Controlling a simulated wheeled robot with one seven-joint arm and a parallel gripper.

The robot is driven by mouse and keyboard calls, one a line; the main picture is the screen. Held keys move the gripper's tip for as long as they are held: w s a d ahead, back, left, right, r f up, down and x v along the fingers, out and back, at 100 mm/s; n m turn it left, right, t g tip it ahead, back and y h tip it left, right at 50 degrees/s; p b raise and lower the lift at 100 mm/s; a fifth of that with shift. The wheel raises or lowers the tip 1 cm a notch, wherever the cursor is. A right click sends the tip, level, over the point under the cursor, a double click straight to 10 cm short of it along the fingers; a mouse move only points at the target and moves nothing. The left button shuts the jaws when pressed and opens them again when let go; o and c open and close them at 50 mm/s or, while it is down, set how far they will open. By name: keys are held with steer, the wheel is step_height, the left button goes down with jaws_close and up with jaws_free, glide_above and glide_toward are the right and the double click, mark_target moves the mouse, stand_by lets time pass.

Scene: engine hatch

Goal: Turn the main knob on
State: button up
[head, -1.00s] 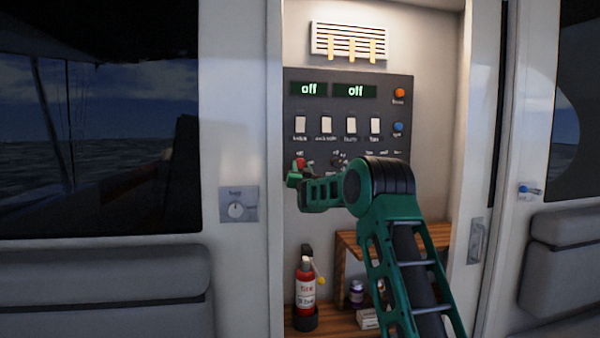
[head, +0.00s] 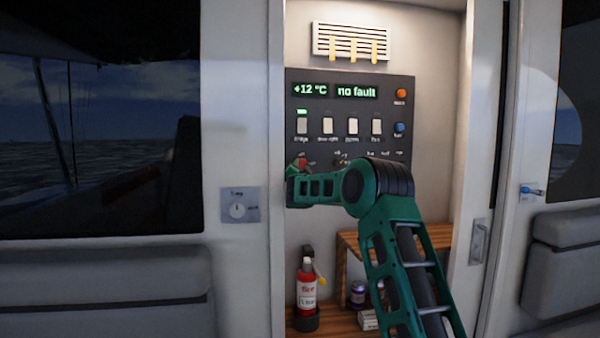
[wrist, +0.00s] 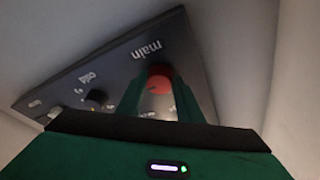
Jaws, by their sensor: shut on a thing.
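The main knob is the red knob (wrist: 159,80) on the dark panel, under the word "main" in the wrist view. It also shows in the head view as a small red spot (head: 302,162) at the panel's lower left. My gripper (wrist: 157,92) is shut on the red knob, with a green finger on either side of it. In the head view my arm partly hides the knob and the panel's lower row. The panel's displays (head: 335,91) read "+12 °C" and "no fault", and a green light shows above the leftmost switch (head: 302,124).
A dark knob marked "cold" (wrist: 95,97) sits beside the red one. Orange (head: 401,95) and blue (head: 399,129) buttons are at the panel's right. A fire extinguisher (head: 307,289) and a wooden shelf (head: 352,243) are below. White hatch walls stand close on both sides.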

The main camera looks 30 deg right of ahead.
steer(key=shift+f, duration=0.3)
steer(key=o, duration=1.1)
steer(key=shift+c, duration=0.2)
steer(key=shift+r, duration=0.15)
steer(key=v, duration=1)
steer(key=shift+s+a, duration=0.15)
steer(key=shift+s, duration=0.15)
